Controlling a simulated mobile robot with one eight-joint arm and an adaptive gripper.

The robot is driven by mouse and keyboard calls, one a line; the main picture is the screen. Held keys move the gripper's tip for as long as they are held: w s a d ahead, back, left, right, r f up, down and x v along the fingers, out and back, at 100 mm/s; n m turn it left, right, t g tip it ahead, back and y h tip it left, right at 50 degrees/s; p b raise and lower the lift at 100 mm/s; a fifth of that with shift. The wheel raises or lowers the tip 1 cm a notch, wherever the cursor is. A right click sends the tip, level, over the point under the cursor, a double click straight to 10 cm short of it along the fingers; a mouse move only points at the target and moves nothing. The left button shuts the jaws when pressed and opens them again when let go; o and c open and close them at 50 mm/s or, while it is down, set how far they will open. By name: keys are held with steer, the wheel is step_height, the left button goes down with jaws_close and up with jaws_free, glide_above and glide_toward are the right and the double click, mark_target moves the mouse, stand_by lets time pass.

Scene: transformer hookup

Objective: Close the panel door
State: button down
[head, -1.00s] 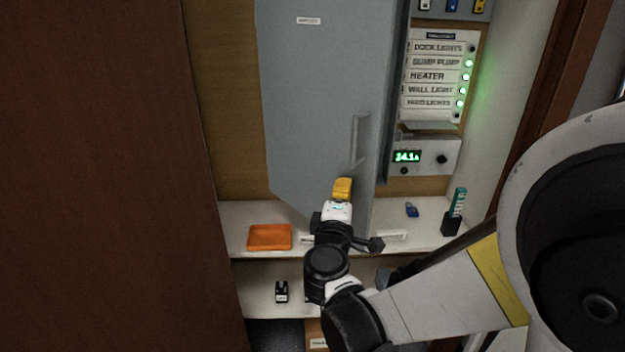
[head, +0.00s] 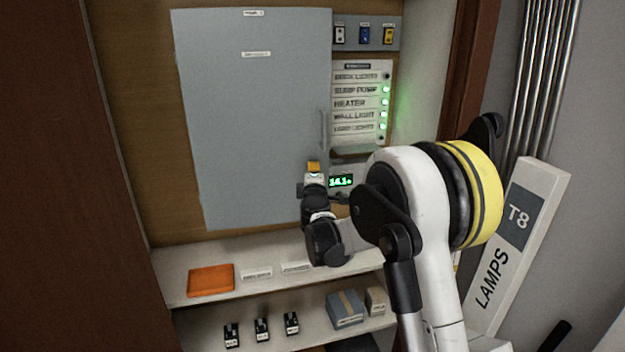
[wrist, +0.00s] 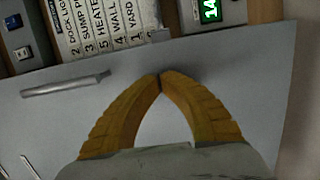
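The grey panel door (head: 255,120) stands flat, or nearly flat, over the cabinet front on the back wall; I cannot tell whether a small gap remains. Its vertical handle (head: 323,130) is near the right edge. My gripper (head: 314,166) is at the door's lower right, below the handle. In the wrist view, the two yellow fingers of my gripper (wrist: 160,80) meet at the tips with nothing between them. The tips are at or just in front of the door face (wrist: 255,90), near its edge. Whether they touch it is unclear. The handle (wrist: 65,85) lies to their left.
A labelled switch list (head: 360,100) with green lights and a green display (head: 341,181) are right of the door. An orange tray (head: 210,280) is on the shelf below. A blue-grey box (head: 345,308) sits lower. A LAMPS sign (head: 520,245) leans at right.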

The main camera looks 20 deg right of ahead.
steer(key=shift+x, duration=1.4)
steer(key=shift+a, duration=0.2)
